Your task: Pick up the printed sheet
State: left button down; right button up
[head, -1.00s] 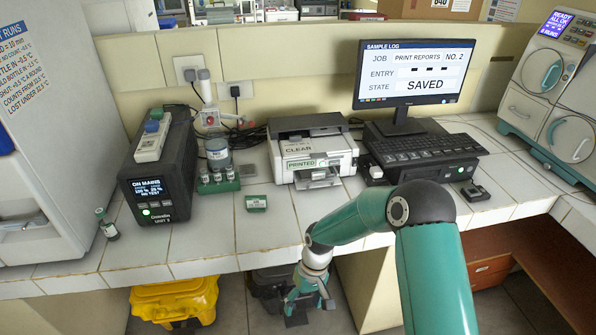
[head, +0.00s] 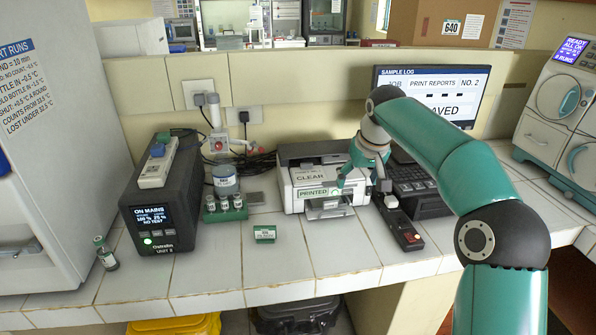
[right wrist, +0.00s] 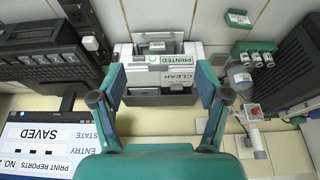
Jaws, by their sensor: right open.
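The printer (head: 290,200) stands on the counter, marked PRINTED and CLEAR; it also shows in the right wrist view (right wrist: 195,90). A pale piece at its front output (head: 327,204) shows between my fingers' directions in the right wrist view (right wrist: 157,45); I cannot tell clearly whether it is the printed sheet. My right gripper (head: 362,178) is open and empty, above the printer's right front. In the right wrist view its two fingers (right wrist: 160,97) are spread wide with the printer beyond them. My left gripper is not in view.
A dark slim device (head: 404,230) lies right of the printer, beside the keyboard (head: 412,180). The monitor (head: 450,92) stands behind. Left of the printer are a small green box (head: 265,234), a vial rack (head: 225,214) and a black power unit (head: 158,215).

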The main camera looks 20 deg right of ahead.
aim_at(307, 173)
jog(key=i, duration=0.85)
jog(key=z, duration=0.05)
